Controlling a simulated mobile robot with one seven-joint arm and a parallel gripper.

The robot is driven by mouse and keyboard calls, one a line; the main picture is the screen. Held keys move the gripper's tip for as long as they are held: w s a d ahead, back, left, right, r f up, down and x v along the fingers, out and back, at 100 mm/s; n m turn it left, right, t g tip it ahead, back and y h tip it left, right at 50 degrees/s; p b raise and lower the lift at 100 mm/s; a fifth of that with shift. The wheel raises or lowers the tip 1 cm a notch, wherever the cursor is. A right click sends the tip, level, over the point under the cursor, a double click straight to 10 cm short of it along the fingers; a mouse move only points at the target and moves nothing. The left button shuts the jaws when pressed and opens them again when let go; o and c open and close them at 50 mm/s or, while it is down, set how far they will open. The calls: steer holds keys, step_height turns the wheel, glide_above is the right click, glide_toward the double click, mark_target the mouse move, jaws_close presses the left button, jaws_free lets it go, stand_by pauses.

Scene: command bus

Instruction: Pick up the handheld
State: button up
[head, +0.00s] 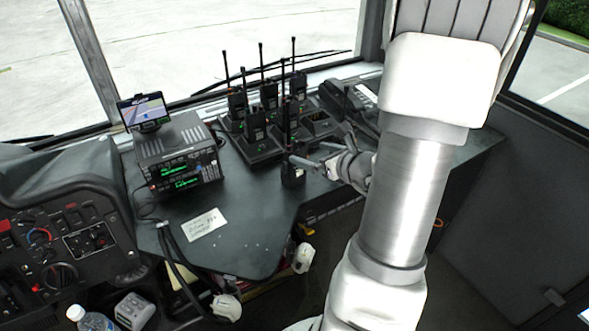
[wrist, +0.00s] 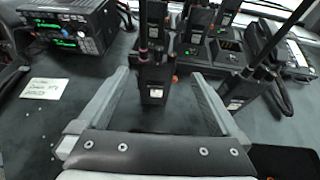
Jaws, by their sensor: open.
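A black handheld radio (head: 293,176) with a tall antenna stands upright on the dark desk, in front of the charger racks. In the wrist view the handheld (wrist: 153,82) stands between and slightly beyond the tips of my two fingers, nearer the left one. My gripper (head: 318,152) is open and empty, low over the desk, to the right of the handheld in the head view. In the wrist view my gripper (wrist: 159,76) shows a gap on both sides of the radio, and I see no contact. A finger partly covers the radio in the head view.
Several similar handhelds stand in the charger racks (head: 262,154) close behind, their antennas upright. A radio console (head: 178,160) with a small screen on top stands to the left. A white label (head: 205,224) lies on the bare desk (head: 245,225). A desk phone (head: 352,98) is behind my gripper.

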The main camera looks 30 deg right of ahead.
mark_target(300, 150)
steer(key=x, duration=0.5)
steer(key=shift+w+f, duration=0.1)
steer(key=shift+w, duration=0.1)
steer(key=x, duration=0.2)
steer(key=b+x, duration=0.1)
steer(key=x, duration=0.2)
steer(key=shift+s+a+f, duration=0.1)
steer(key=shift+a, duration=0.15)
steer(key=c, duration=1.5)
